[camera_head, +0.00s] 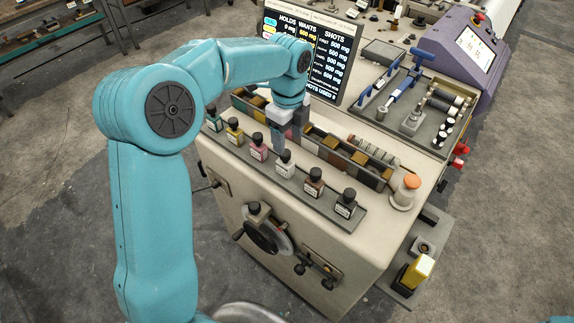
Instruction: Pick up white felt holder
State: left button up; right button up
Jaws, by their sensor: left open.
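My left gripper (289,135) points down over the long tray of small blocks (372,164), just behind the bottle row. It is open, and nothing shows between its fingers. I cannot surely pick out the white felt holder; the gripper hides the middle of the tray. A white-labelled bottle with a dark cap (285,164) stands upright just in front of the gripper. My right gripper is out of view.
Several other capped bottles, including a pink one (258,150) and a brown one (313,184), share the front rack (331,211). A screen (309,50) stands behind. An orange-topped jar (405,192) is at right. Tools lie on a grey tray (425,132).

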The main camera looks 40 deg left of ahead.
aim_at(286, 153)
pick_arm(q)
notch_tip(286, 153, down, 4)
jog(key=shift+w+a+r, duration=0.1)
jog(key=shift+w+a, duration=0.05)
jog(key=shift+s+f, duration=0.45)
jog(key=shift+f, duration=0.4)
notch_tip(286, 153, down, 4)
jog(key=shift+a+f+p, duration=0.15)
jog(key=shift+f+p, duration=0.1)
jog(key=shift+p, duration=0.35)
jog(key=c, duration=1.1)
